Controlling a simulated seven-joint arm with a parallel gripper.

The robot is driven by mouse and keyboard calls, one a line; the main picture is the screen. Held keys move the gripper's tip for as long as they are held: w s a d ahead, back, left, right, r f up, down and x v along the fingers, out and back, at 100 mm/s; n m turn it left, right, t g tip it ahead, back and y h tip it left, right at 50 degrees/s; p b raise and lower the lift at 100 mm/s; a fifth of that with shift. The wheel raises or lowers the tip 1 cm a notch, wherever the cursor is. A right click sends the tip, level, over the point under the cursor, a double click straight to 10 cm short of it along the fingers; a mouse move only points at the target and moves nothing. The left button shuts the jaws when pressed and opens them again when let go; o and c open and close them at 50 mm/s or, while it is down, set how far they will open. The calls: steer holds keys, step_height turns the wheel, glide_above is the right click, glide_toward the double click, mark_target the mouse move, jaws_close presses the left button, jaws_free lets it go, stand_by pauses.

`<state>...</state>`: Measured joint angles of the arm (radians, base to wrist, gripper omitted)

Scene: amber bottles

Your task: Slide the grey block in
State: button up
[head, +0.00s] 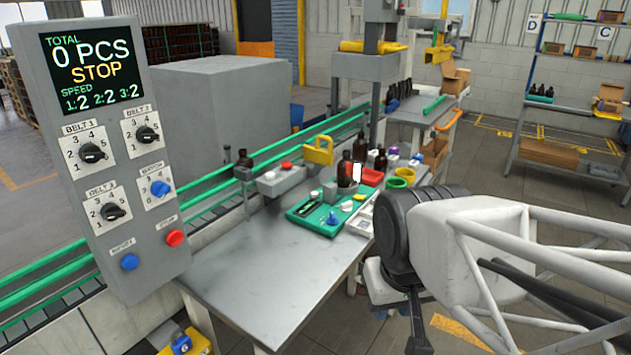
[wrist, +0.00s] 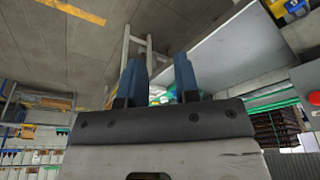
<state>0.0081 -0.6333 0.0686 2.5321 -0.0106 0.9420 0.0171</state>
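My gripper (wrist: 158,80) shows in the wrist view as two blue fingers standing apart, with nothing visible held between them. In the head view my arm is at the right, beside the table, and the fingertips cannot be made out. A small grey block-like unit (head: 268,187) with a red and a white top piece sits at the table's back edge, by the green-railed conveyor. A large grey box (head: 215,112) stands behind the conveyor. I cannot tell which of these, if either, is the task's grey block. No opening for it can be made out.
The grey table (head: 255,275) is bare at its front left. A green mat (head: 301,216) with small parts lies near brown bottles (head: 358,147), a red bin (head: 372,176) and yellow rings (head: 405,175). A control panel (head: 115,215) stands at the left. A yellow handle (head: 319,151) rises behind the mat.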

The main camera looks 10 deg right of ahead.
steer(key=shift+w, duration=0.35)
steer(key=c, duration=0.4)
steer(key=w+n+t, duration=0.1)
steer(key=w, duration=0.6)
steer(key=w+r+n, duration=0.1)
steer(key=w, duration=0.6)
steer(key=w+n+t, duration=0.1)
steer(key=w, duration=0.6)
steer(key=shift+w+r+n+t+h, duration=0.3)
steer(key=shift+w+r+n+h, duration=0.1)
jaws_close()
steer(key=w+a+f+n+t, duration=0.1)
steer(key=w+f+n, duration=0.1)
steer(key=w, duration=0.8)
steer(key=w+a+f+n+t, duration=0.1)
steer(key=w+f+n, duration=0.1)
steer(key=w, duration=0.8)
steer(key=shift+a, duration=0.2)
